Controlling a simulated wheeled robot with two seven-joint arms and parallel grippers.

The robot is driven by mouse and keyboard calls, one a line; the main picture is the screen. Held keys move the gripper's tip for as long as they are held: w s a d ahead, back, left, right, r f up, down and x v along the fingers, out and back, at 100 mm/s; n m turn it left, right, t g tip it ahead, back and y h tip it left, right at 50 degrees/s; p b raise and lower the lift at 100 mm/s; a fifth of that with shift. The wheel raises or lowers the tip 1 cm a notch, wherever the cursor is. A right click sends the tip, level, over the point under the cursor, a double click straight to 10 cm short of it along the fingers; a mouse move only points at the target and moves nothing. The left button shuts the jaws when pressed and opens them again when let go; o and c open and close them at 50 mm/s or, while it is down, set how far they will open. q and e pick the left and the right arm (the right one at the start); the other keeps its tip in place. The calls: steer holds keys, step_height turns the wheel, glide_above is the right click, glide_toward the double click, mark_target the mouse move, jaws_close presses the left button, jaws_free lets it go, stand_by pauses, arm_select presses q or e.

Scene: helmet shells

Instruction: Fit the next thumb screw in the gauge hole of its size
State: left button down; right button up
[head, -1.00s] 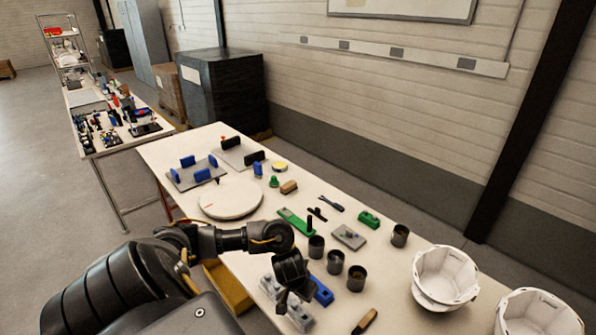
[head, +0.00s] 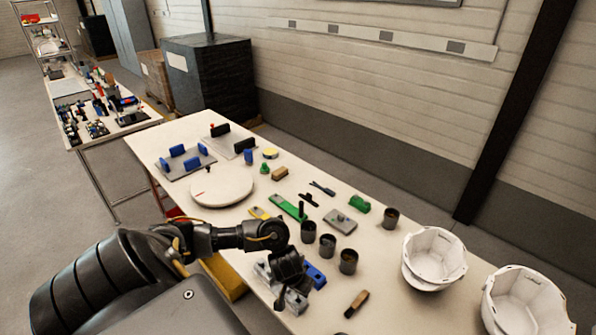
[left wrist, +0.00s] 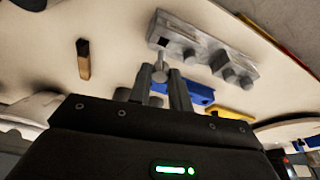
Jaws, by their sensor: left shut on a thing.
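My left gripper (left wrist: 160,78) is shut on a small grey thumb screw (left wrist: 161,68), which stands out between the fingertips in the left wrist view. The grey gauge block (left wrist: 182,31) lies just beyond it, with a dark hole near its left end and several grey knobs farther along it. The screw appears close to that end of the block; whether it touches I cannot tell. In the head view my left gripper (head: 282,294) hangs over the gauge block (head: 297,303) and hides part of it. My right gripper is out of view.
A blue block (head: 315,276) lies right behind the gauge block. Dark cups (head: 348,262) stand beyond it, and a wooden-handled tool (head: 357,304) lies to the right. White helmet shells (head: 432,262) stand at the right. A round white disc (head: 222,188) lies farther left.

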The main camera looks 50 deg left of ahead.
arm_select(q)
steer(key=shift+f, duration=0.1)
steer(key=shift+f, duration=0.5)
steer(key=shift+f, duration=0.45)
stand_by(0.6)
steer(key=shift+f+b, duration=0.9)
steer(key=shift+f, duration=0.75)
stand_by(1.1)
steer(key=c, duration=1.2)
jaws_free()
